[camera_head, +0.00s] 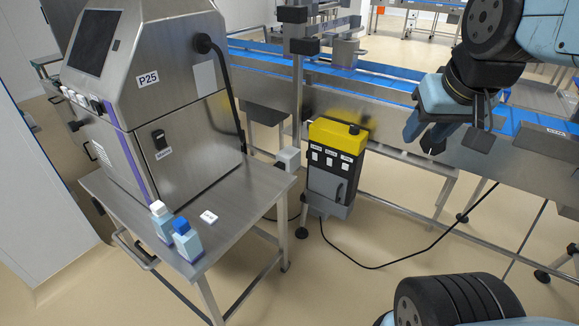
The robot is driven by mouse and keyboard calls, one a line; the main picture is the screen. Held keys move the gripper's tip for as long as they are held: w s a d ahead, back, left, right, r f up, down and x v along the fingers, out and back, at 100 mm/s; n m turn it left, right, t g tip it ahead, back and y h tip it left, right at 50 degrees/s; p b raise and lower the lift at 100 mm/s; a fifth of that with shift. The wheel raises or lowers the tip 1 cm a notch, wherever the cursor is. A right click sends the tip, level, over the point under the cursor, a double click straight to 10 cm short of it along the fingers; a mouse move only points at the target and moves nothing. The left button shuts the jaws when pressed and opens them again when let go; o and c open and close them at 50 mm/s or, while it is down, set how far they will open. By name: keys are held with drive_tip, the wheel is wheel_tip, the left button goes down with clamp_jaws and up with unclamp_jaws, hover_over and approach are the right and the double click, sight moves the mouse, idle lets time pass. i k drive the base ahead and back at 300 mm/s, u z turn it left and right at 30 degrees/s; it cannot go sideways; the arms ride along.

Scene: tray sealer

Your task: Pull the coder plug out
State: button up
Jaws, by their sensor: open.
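The coder, a steel cabinet marked P25 (165,110), stands on a steel table at the left. A thick black cable (228,90) leaves a round black fitting (204,43) on its upper right side and runs down behind the table. A small pale grey box (288,158) sits just past the table's right edge; I cannot tell whether a plug is in it. No plug can be made out clearly. My gripper (456,142) is open and empty at the upper right, in front of the conveyor, pointing down, well apart from the coder and cable.
A yellow-topped black box (335,160) with labelled switches stands between table and conveyor. A black cable (400,262) trails over the floor. Two bottles (187,240) and a small white item (208,217) are on the table (245,190). The conveyor (385,105) runs across behind.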

sight(280, 165)
drive_tip(key=u, duration=0.2)
drive_tip(key=i, duration=0.9)
drive_tip(key=z, duration=0.1)
